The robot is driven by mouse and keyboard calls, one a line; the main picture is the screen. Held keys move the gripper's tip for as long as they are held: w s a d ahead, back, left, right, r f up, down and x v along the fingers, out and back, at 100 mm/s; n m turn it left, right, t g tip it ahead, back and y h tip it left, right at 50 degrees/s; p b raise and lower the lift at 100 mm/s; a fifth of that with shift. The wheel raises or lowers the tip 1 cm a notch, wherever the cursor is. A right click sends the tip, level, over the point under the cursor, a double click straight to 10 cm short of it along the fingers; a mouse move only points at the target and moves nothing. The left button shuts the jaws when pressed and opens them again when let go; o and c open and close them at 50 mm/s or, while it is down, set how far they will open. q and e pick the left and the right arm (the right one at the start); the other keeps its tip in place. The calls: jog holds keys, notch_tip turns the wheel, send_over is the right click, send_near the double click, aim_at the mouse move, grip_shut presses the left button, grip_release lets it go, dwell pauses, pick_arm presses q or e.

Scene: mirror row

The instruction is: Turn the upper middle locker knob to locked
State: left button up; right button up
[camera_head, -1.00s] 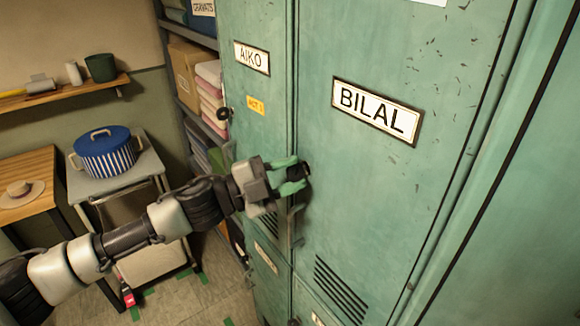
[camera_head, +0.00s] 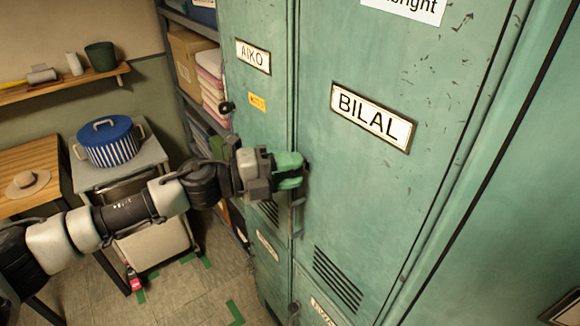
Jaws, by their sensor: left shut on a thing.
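The upper middle locker door (camera_head: 380,60) is green and carries a BILAL plate (camera_head: 371,117). My left gripper (camera_head: 294,170) comes in from the left at this door's left edge. Its green fingers are shut on the locker knob (camera_head: 306,166). The fingers hide most of the knob, with only a dark bit showing at their tips, so its pointer cannot be read. The door looks closed. My right gripper is not in view.
The AIKO locker (camera_head: 256,90) with its own dark knob (camera_head: 227,107) is to the left. A handle (camera_head: 297,217) hangs just below my gripper. A shelf unit with boxes (camera_head: 190,60) and a trolley with a blue pot (camera_head: 108,142) stand further left.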

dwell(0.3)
pick_arm(q)
jog(key=o, duration=0.9)
jog(key=shift+o, duration=0.2)
jog(key=shift+a, duration=0.1)
jog(key=b+v, duration=0.4)
jog(key=v, duration=0.6)
jog(key=shift+a, duration=0.25)
jog(key=shift+f, duration=0.1)
